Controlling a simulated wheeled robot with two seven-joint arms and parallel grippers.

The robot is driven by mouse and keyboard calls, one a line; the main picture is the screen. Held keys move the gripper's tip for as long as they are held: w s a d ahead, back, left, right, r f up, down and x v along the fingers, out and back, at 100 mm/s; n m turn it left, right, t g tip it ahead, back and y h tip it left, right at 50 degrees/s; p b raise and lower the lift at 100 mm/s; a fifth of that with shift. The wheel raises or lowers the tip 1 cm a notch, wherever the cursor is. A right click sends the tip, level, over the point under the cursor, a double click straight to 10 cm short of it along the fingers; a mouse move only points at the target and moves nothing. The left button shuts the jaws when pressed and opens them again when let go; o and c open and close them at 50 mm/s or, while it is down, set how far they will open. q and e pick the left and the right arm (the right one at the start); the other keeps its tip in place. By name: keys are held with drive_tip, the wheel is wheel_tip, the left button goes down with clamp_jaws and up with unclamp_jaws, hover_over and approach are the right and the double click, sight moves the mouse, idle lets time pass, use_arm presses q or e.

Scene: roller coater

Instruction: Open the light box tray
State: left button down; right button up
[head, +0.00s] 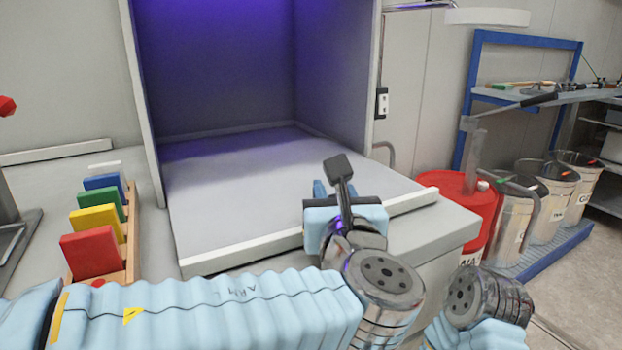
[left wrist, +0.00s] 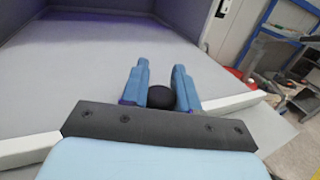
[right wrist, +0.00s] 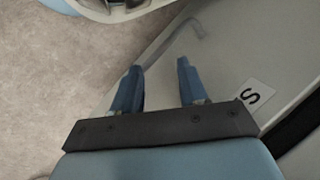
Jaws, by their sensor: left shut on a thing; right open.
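The light box (head: 220,60) stands open at the front, lit violet inside. Its pale tray (head: 240,190) forms the floor, with a white front lip (head: 240,250). My left gripper (head: 322,188) is at the lip, right of its middle. In the left wrist view, my left gripper (left wrist: 164,80) has its blue fingers on either side of a round black knob (left wrist: 161,97), shut on it. The tray (left wrist: 90,70) lies beyond the fingers. My right gripper (right wrist: 158,85) is open and empty beside a grey panel marked S. In the head view its fingers are not visible.
A wooden rack (head: 130,230) with coloured panels stands left of the box. A red drum (head: 455,205) and several metal cans (head: 550,200) stand at the right on a blue-edged platform. A grey panel (right wrist: 225,60) is close to my right gripper, with floor (right wrist: 50,60) at its left.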

use_arm(q)
drive_tip(key=shift+s+d+r, duration=0.25)
drive_tip(key=shift+s+d, duration=0.05)
drive_tip(key=shift+s, duration=0.4)
drive_tip(key=shift+s+d+r, duration=0.2)
drive_tip(key=shift+s+d, duration=0.05)
drive_tip(key=shift+s, duration=0.45)
drive_tip(key=c, duration=1)
unclamp_jaws()
drive_tip(key=shift+o, duration=0.5)
drive_tip(key=shift+f, duration=0.2)
drive_tip(key=s+b, duration=0.1)
drive_tip(key=s, duration=1.2)
drive_tip(key=shift+s, duration=0.4)
